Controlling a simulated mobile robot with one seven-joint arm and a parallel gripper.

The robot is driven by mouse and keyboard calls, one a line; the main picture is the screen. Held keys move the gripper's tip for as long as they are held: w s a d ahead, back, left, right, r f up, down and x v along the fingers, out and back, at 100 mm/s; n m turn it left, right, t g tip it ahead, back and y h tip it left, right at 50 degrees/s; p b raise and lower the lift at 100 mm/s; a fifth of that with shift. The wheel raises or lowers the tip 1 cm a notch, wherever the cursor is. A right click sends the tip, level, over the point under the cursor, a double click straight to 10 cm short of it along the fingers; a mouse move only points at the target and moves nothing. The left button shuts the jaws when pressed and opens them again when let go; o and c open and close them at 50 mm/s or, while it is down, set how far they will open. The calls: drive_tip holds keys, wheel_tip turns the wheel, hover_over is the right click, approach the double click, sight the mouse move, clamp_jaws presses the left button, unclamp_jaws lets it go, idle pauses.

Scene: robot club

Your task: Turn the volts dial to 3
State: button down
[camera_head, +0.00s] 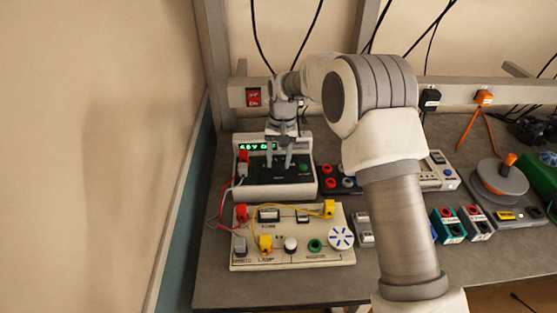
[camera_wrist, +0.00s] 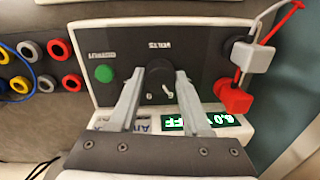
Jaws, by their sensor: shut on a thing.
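The power supply (camera_head: 300,195) stands at the left of the bench, with a dark sloping panel and a lit green display. In the wrist view, the black volts dial (camera_wrist: 160,76) sits under the upside-down word VOLTS, with small scale marks on the panel beside it. My gripper (camera_wrist: 159,78) has one finger on each side of the dial and is shut on it. In the head view my gripper (camera_head: 277,166) comes down over the panel and hides the dial. The dial's exact setting is unclear.
A green button (camera_wrist: 104,73) and red and grey plugs (camera_wrist: 234,97) with leads flank the dial. A cream circuit board (camera_head: 322,228) lies in front.

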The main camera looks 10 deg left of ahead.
sight(281, 161)
drive_tip(key=n, duration=0.4)
drive_tip(key=shift+w, duration=0.1)
drive_tip(key=shift+n, duration=1.8)
drive_tip(key=shift+c, duration=1.8)
unclamp_jaws()
drive_tip(key=shift+r, duration=0.1)
wheel_tip(281, 161, up, 17)
drive_tip(key=shift+w+d+r+p, duration=0.15)
drive_tip(key=shift+w+d+p, duration=0.2)
drive_tip(key=shift+p, duration=0.1)
